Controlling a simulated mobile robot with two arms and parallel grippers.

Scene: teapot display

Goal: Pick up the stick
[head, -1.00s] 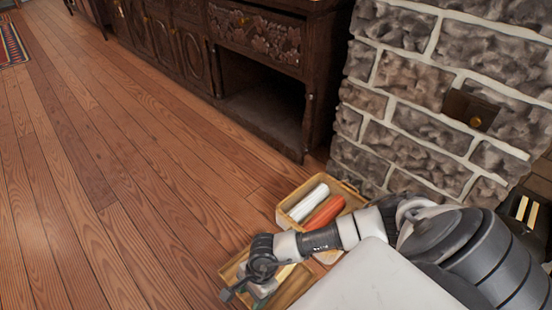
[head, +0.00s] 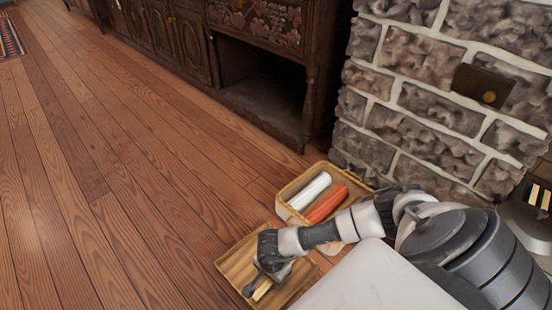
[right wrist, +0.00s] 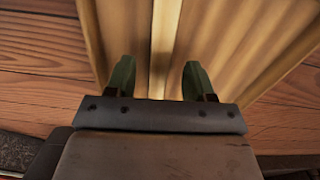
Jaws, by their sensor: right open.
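A pale wooden stick (head: 262,289) lies in a shallow wooden tray (head: 232,268) on the floor. In the right wrist view the stick (right wrist: 164,45) runs up the picture, lying on the ribbed tray bottom (right wrist: 225,30). My right gripper (head: 259,284) is over this tray, pointing down at the stick. In the right wrist view its two dark green fingers (right wrist: 160,80) are apart, one on each side of the stick's line, with gaps to it. Whether the fingertips are down at the stick's height is hard to tell. My left gripper is not in view.
Behind the tray stands a wooden box (head: 290,190) holding a white cylinder (head: 309,191) and an orange one (head: 326,204). A stone brick wall (head: 440,105) and a dark carved cabinet (head: 180,40) stand behind. The plank floor (head: 110,180) to the left is clear.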

